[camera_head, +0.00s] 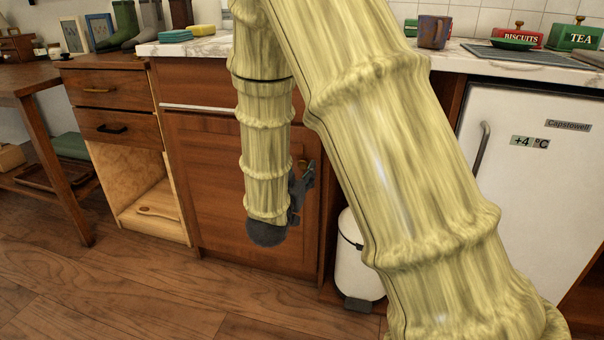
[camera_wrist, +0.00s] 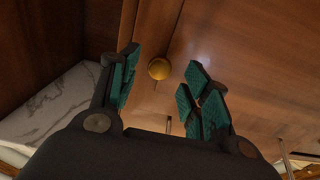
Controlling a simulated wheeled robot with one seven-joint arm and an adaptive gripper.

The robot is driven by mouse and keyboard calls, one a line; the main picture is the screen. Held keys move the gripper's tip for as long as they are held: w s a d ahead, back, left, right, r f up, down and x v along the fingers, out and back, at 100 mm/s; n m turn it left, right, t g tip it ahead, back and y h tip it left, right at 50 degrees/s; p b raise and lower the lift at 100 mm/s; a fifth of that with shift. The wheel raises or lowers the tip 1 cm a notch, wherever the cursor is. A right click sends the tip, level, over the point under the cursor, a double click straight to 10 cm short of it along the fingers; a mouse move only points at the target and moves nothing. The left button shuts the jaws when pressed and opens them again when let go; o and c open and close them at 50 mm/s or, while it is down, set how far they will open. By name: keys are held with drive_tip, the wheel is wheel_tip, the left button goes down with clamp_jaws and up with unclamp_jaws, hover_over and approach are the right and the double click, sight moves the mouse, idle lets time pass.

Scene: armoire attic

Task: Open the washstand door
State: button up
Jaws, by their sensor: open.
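The washstand is a reddish-brown wooden cabinet under a marble top (camera_head: 190,48). Its door (camera_head: 215,180) looks shut in the head view. A small round brass knob (camera_wrist: 159,69) is on the wood in the wrist view; it also shows near the door's right edge in the head view (camera_head: 302,163). My gripper (camera_head: 306,178) is in front of the door's right side, partly hidden by my arm. In the wrist view, my gripper (camera_wrist: 163,70) is open, with teal pads on both sides of the knob. I cannot tell whether they touch it.
A white pedal bin (camera_head: 355,262) stands right of the washstand, partly behind my arm. A white fridge (camera_head: 525,180) is farther right. A drawer unit (camera_head: 112,90) with an open lower compartment stands at left. The wooden floor (camera_head: 150,290) in front is clear.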

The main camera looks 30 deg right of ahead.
drive_tip(key=shift+b+x, duration=0.35)
drive_tip(key=shift+x, duration=0.9)
clamp_jaws()
